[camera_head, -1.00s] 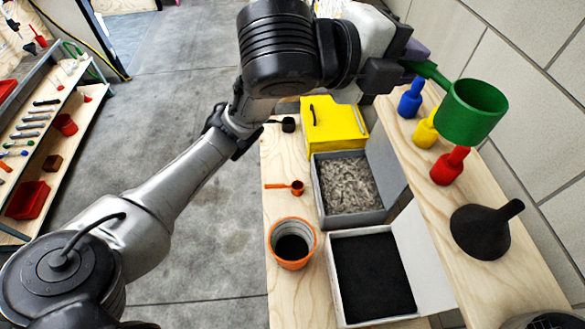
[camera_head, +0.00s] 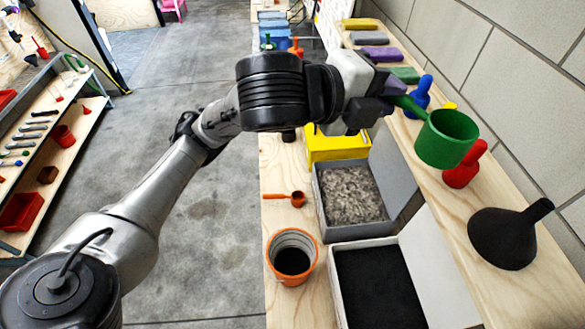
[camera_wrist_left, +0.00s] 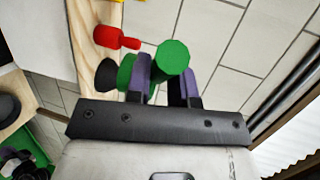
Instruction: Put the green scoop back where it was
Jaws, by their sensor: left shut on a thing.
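My left gripper (camera_head: 391,98) is shut on the handle of the green scoop (camera_head: 447,139). The scoop's round cup points right, in front of the wooden shelf along the wall. It partly covers a yellow piece (camera_head: 450,106) and a red piece (camera_head: 463,173) on that shelf; a blue piece (camera_head: 418,97) stands just behind. I cannot tell the gap between cup and shelf. In the left wrist view the green handle (camera_wrist_left: 172,57) shows between the purple fingers (camera_wrist_left: 166,75), with the red piece (camera_wrist_left: 116,38) to its left. My right gripper is not in view.
Below are a yellow box (camera_head: 335,149), a bin of grey material (camera_head: 323,216), a bin of black material, an orange bucket (camera_head: 310,270) and a small orange scoop (camera_head: 297,199).

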